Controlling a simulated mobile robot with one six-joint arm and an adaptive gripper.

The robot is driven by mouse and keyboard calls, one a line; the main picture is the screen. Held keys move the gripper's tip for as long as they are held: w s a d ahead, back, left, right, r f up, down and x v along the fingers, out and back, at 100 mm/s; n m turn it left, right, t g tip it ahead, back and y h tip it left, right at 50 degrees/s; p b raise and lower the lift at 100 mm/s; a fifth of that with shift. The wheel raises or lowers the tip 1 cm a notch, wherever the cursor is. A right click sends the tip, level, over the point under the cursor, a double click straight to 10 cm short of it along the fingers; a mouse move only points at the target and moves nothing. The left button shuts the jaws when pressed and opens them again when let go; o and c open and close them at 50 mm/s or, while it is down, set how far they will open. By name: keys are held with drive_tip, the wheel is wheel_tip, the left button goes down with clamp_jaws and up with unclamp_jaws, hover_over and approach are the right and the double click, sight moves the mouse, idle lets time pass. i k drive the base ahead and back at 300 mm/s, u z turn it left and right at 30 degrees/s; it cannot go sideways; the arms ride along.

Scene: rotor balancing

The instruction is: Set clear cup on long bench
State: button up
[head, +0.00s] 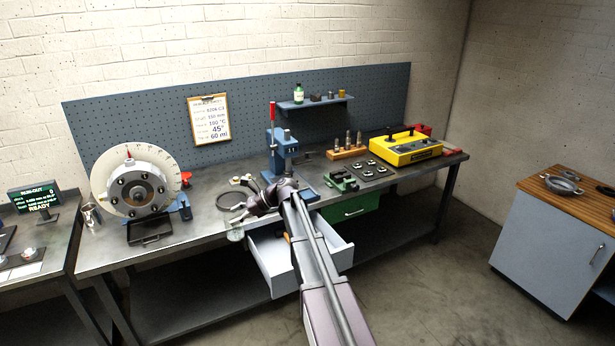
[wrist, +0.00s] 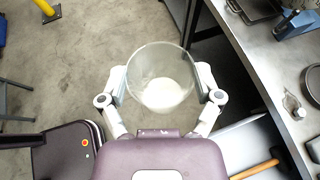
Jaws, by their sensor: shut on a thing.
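The clear cup (head: 236,234) shows faintly at the end of my arm in the head view. In the wrist view the clear cup (wrist: 160,72) is large, with its round rim facing the camera and a whitish patch at its bottom. My gripper (wrist: 161,92) is shut on the cup, one finger on each side; it also shows in the head view (head: 238,219). The long bench (head: 205,231) runs along the wall. In the wrist view its edge lies to the right of the cup, and grey floor shows around the cup.
An open drawer (head: 271,263) sticks out below the bench front, near my arm. On the bench are a rotor with a dial (head: 138,187), a black tray (head: 150,231), a blue press (head: 281,152) and a yellow case (head: 405,147). Bare bench top lies right of the black tray.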

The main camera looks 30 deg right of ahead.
sight(217, 223)
drive_tip(key=i, duration=0.85)
drive_tip(key=u, duration=0.05)
